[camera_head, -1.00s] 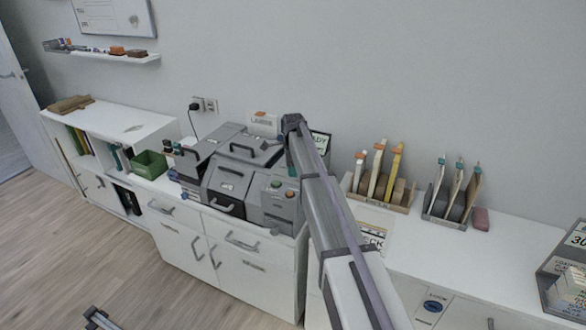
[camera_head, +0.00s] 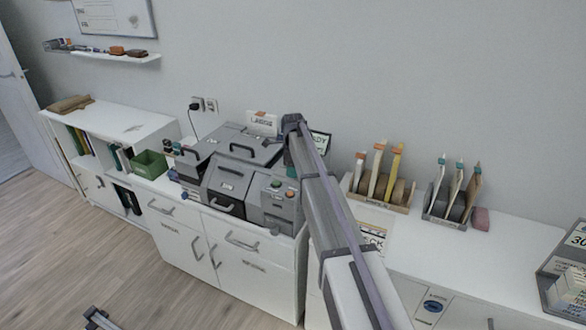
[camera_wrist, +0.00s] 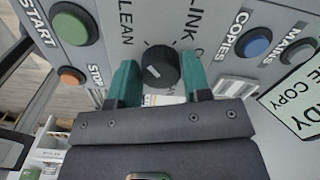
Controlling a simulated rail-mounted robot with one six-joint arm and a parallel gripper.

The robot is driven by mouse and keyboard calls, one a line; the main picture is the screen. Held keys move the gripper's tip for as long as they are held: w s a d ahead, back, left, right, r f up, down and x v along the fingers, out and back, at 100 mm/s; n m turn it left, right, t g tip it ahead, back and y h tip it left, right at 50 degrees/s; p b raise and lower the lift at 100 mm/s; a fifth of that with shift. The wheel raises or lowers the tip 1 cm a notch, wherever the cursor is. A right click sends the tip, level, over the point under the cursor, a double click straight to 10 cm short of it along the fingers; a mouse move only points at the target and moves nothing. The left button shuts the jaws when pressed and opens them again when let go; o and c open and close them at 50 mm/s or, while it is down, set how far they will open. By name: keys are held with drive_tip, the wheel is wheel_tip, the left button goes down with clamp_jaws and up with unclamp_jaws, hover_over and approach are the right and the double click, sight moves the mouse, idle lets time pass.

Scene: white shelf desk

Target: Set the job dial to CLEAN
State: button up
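The job dial (camera_wrist: 160,68) is a round black knob with a short pale pointer mark, on the grey panel. In the wrist view the word CLEAN (camera_wrist: 126,22) is to its upper left and a label reading LINK (camera_wrist: 194,18) to its upper right. The pale mark shows on the knob's left part; its exact setting is hard to tell. My gripper (camera_wrist: 160,82) has two green fingers, open, with the dial in the gap between their tips. The right finger is very close to the knob; contact is unclear.
START (camera_wrist: 70,26), STOP (camera_wrist: 70,76), COPIES (camera_wrist: 255,44) and MARKS (camera_wrist: 298,52) controls flank the dial. In the head view the grey machine (camera_head: 228,186) sits on white cabinets (camera_head: 250,262); file racks (camera_head: 455,205) stand to the right.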

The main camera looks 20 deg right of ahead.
drive_tip(key=o, duration=0.4)
drive_tip(key=shift+c, duration=0.2)
wheel_tip(320, 180, up, 11)
drive_tip(key=p, duration=1)
drive_tip(key=shift+p, duration=0.4)
drive_tip(key=shift+f, duration=0.1)
drive_tip(key=s+a+n, duration=0.3)
drive_tip(key=s+n, duration=0.4)
drive_tip(key=s, duration=0.5)
drive_tip(key=s+a+n, duration=0.3)
drive_tip(key=s+n, duration=0.5)
drive_tip(key=s, duration=0.5)
drive_tip(key=s+a+n, duration=0.3)
drive_tip(key=s+n, duration=0.4)
drive_tip(key=s, duration=0.6)
drive_tip(key=shift+n, duration=0.4)
